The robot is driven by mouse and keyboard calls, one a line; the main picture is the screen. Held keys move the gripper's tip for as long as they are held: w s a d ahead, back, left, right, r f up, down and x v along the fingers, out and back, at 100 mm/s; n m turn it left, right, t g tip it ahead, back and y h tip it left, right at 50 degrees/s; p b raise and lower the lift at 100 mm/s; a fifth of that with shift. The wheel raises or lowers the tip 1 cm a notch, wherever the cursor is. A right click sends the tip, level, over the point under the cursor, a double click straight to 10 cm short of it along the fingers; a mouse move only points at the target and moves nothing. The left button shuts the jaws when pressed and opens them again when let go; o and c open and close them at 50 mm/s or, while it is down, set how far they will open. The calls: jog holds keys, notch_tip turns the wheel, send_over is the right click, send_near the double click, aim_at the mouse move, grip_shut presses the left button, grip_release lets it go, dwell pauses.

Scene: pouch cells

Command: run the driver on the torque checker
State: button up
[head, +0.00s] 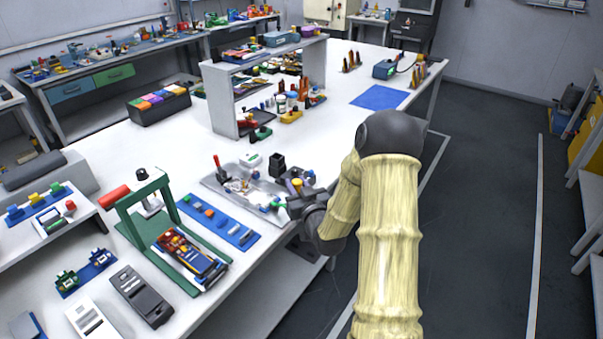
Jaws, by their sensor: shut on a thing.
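My gripper (291,205) is low over the grey tray area at the front edge of the white bench. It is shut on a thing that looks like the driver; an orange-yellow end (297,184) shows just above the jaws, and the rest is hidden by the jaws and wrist. A small black upright block (277,165) stands just behind the gripper, and a white rounded device (250,159) lies left of it. I cannot tell which of these is the torque checker. The fingertips are too small to show what they touch.
A grey tray (212,182) with small parts lies left of the gripper, beside a blue strip of tools (217,221). A green press frame (166,190) stands further left. A grey shelf (222,100) rises behind. A blue mat (380,97) lies bare at the back right.

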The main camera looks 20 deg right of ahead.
jog(key=s+a+f, duration=0.3)
jog(key=f, duration=0.4)
jog(key=s+a+f, duration=0.2)
jog(key=a+f, duration=0.1)
jog(key=f, duration=0.4)
jog(key=s+a+f, duration=0.3)
jog(key=f, duration=0.3)
jog(key=shift+s+a+f, duration=0.3)
jog(key=shift+a+f, duration=0.1)
